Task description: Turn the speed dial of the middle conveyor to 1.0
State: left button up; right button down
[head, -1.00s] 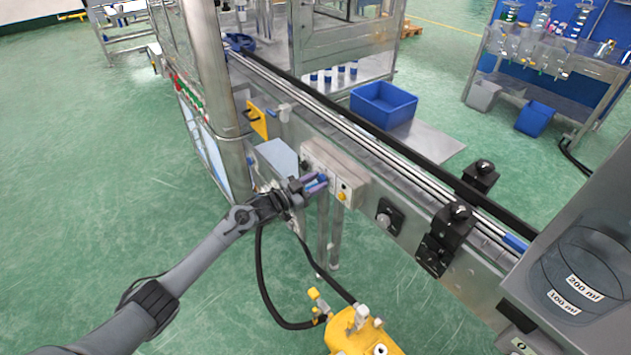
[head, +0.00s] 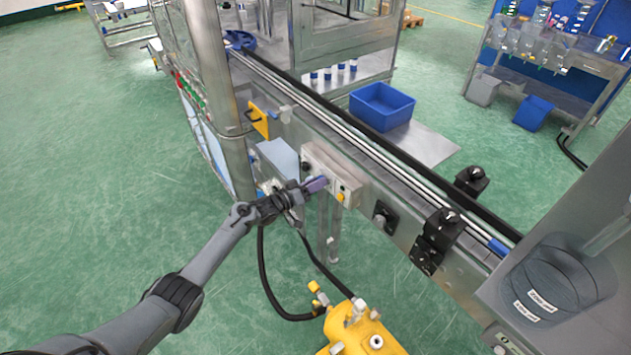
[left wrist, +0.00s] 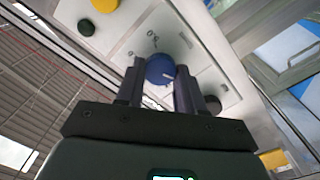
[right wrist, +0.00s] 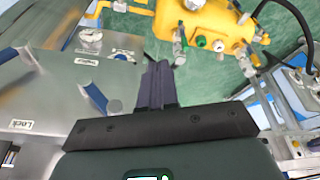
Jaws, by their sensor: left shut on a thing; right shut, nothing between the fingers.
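A blue speed dial (left wrist: 160,68) with a pale pointer mark sits on a light control box (left wrist: 190,45), with printed marks around it. The box (head: 317,159) is on the side of the conveyor (head: 360,140) in the head view. My left gripper (head: 320,184) is at the box, its fingers shut on the dial from both sides; in the head view they mostly hide the dial. The dial's exact reading is too small to tell. My right gripper (right wrist: 157,80) is shut and empty in the right wrist view, and out of the head view.
A yellow knob (head: 341,197) is on the box beside the dial. A black knob (head: 381,220) and black sensor blocks (head: 436,238) are farther right along the conveyor. A yellow machine (head: 362,335) with black hoses stands below. A blue bin (head: 382,106) is behind.

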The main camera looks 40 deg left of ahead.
pick_arm(q)
jog(key=shift+r+n, duration=0.1)
jog(key=shift+n, duration=0.5)
jog(key=o, duration=1)
jog(key=shift+o, duration=0.2)
jog(key=shift+s+p, duration=0.1)
jog(key=shift+p, duration=0.2)
jog(key=p+v, duration=0.3)
jog(key=v, duration=0.7)
jog(key=shift+s, duration=0.3)
